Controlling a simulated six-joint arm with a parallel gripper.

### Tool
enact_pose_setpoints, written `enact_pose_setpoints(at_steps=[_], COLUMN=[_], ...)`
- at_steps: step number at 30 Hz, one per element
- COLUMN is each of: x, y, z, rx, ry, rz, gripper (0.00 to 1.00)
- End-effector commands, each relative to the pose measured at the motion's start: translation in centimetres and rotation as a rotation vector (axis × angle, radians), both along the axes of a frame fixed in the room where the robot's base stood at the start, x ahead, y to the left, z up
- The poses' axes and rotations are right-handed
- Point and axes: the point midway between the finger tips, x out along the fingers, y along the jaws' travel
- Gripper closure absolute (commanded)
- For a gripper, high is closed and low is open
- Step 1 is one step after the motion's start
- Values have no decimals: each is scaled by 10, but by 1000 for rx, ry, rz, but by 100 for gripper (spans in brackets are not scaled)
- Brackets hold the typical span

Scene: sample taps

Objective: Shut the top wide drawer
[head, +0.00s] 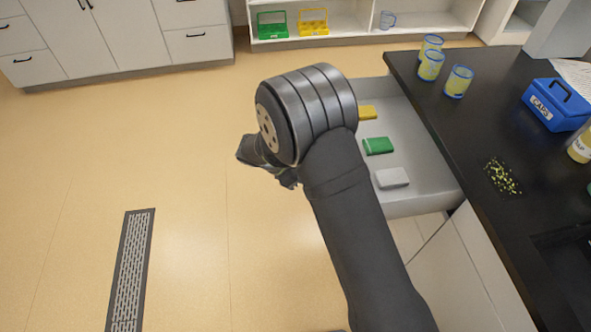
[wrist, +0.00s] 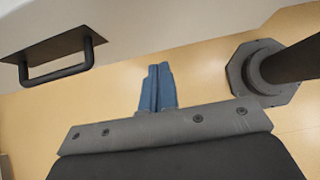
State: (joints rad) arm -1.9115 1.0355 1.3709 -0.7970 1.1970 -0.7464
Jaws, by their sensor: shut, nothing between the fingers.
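The wide drawer (head: 405,150) stands pulled out from under the black counter in the head view. A yellow item, a green item (head: 378,146) and a white item (head: 392,178) lie in it. My arm hides its left part and front in that view. In the wrist view a pale drawer front (wrist: 150,25) with a black bar handle (wrist: 57,62) shows at the upper left. My gripper (wrist: 157,68) is shut and empty, apart from the handle and to its right. In the head view my gripper (head: 285,180) is partly hidden below my wrist.
The black counter (head: 420,75) holds several yellow-and-blue cups (head: 458,82), a blue caddy (head: 556,104), a bottle (head: 581,147) and spilled green-yellow bits (head: 502,177). Cabinets (head: 110,35) and a shelf with green and yellow bins line the back. The floor left of my arm is clear, with a grate (head: 131,270).

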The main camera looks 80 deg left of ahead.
Motion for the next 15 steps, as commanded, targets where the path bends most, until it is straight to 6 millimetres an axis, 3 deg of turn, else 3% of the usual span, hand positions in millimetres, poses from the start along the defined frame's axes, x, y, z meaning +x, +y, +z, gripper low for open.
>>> enact_pose_setpoints(at_steps=[6,15], x=[31,40], y=[0,0], z=[0,0], rx=[1,0], ry=[1,1], rz=[-1,1], gripper=[100,100])
